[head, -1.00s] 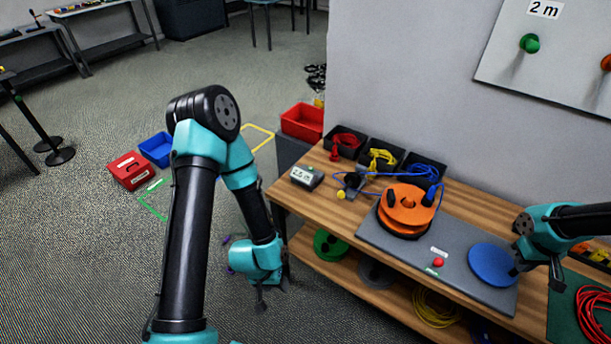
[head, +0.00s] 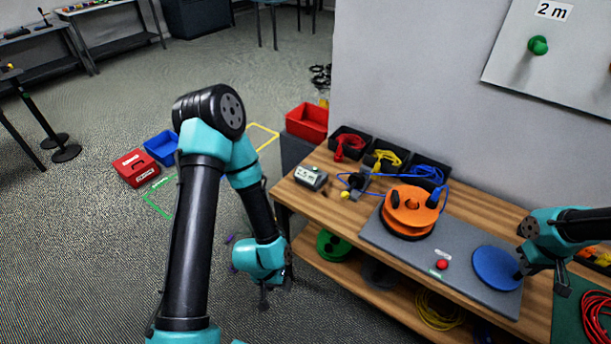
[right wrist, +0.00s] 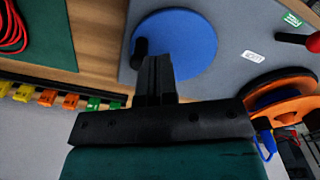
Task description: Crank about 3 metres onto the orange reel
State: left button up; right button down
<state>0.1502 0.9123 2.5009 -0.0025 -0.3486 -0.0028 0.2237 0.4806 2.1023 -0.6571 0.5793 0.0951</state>
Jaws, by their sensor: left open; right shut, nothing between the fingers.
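The orange reel (head: 408,222) lies flat on a grey mat on the bench. A blue disc (head: 494,268) with a dark handle, best seen in the right wrist view (right wrist: 140,48), is on the mat's right end. My right gripper (head: 522,272) is shut and empty at the disc's right edge; its fingers (right wrist: 155,78) appear beside the handle, contact unclear. My left gripper (head: 275,300) is open and empty, hanging left of the bench.
Black bins with red (head: 349,146), yellow (head: 384,160) and blue (head: 428,173) cables stand along the bench's back. A green mat (head: 566,310) with red cable is at the right. The lower shelf holds more reels.

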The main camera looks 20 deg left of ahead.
jog(key=shift+f, duration=0.15)
dwell(0.3)
jog(key=shift+f, duration=2.75)
jog(key=shift+w+d, duration=0.5)
jog(key=shift+d, duration=0.25)
jog(key=shift+w+d, duration=0.45)
jog(key=shift+w, duration=0.2)
jog(key=shift+w+d, duration=0.25)
jog(key=shift+w, duration=1.5)
notch_tip(320, 180, up, 7)
dwell(1.2)
